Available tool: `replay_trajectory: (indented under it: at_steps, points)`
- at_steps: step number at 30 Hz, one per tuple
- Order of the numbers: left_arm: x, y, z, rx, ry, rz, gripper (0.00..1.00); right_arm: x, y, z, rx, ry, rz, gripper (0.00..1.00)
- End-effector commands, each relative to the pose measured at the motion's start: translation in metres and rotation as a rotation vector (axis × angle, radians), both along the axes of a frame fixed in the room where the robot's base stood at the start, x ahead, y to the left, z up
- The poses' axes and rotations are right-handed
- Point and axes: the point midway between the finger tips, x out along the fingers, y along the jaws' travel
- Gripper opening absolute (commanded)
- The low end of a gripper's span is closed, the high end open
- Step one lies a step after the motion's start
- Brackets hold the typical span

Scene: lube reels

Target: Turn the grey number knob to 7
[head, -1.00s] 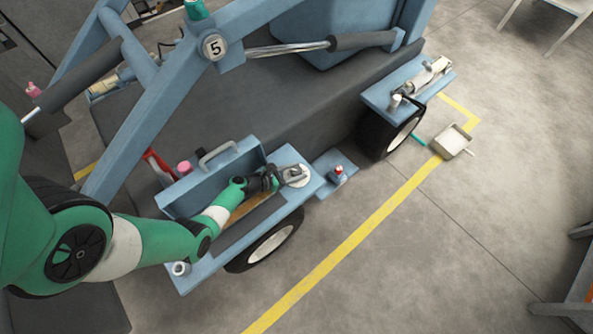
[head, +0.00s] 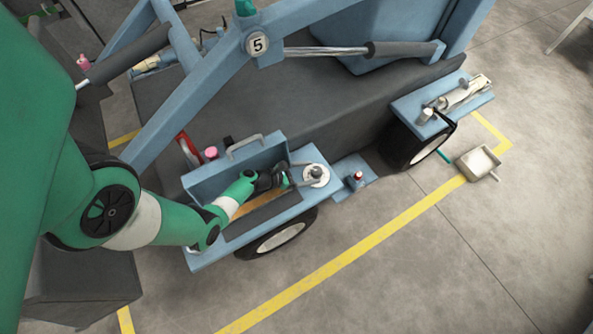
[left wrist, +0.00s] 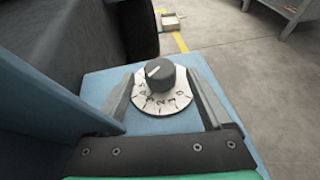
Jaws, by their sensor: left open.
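The grey number knob (left wrist: 160,74) sits on a white round dial plate (left wrist: 163,98) with dark characters around its rim. A pale pointer line on the knob's top points to the upper left; the exact number it meets is too small to tell. In the head view the dial plate (head: 317,176) is on the blue fender top. My left gripper (left wrist: 163,95) is open, with one finger on each side of the dial and apart from the knob. In the head view my left gripper (head: 300,174) is beside the knob. My right gripper is not in view.
A small block with a red-topped part (head: 355,179) is right of the dial. Open floor lies in front of the machine.

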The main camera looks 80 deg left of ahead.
Motion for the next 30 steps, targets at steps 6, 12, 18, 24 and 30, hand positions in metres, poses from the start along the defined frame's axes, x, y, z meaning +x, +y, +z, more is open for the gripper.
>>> replay_trajectory:
  at_steps: [6, 12, 18, 24, 30]
  points:
    - [-0.053, -0.006, 0.032, -0.005, 0.002, 0.006, 0.83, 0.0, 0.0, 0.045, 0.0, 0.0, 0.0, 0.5]
    - [-0.066, -0.008, 0.034, -0.004, 0.005, 0.002, 0.83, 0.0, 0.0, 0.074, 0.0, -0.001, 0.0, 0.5]
    - [-0.073, -0.01, 0.034, 0.0, 0.003, 0.006, 0.83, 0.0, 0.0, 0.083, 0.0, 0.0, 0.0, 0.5]
    - [-0.073, -0.011, 0.032, 0.003, 0.003, 0.005, 0.83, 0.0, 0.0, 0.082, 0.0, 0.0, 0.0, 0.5]
    - [-0.07, -0.008, 0.031, 0.01, 0.014, 0.009, 0.83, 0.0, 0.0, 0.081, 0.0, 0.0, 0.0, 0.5]
